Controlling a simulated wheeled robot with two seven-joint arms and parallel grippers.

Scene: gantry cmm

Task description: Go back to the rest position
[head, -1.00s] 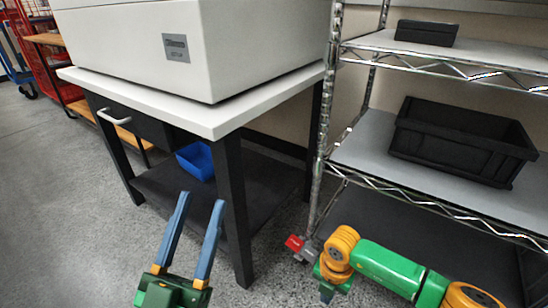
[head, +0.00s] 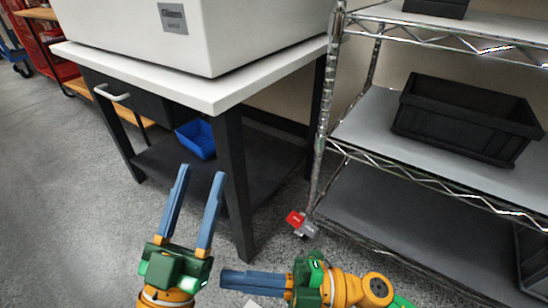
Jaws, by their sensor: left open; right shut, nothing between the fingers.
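My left gripper (head: 198,188) is in the lower middle of the head view. Its two blue fingers are apart and point up the picture, with nothing between them. My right gripper (head: 226,280) is lower, near the bottom edge. Its blue fingers are together and point left, empty, just below and right of the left gripper's body. Both grippers show in front of the floor and the white-topped table (head: 215,97), touching nothing that I can see.
The table bears a large white machine (head: 250,35); a blue bin (head: 197,138) sits on its lower shelf. At right, a wire rack (head: 375,125) holds a black crate (head: 465,118). A red and grey object (head: 301,223) is by the rack's post. Grey floor (head: 60,200) at left is clear.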

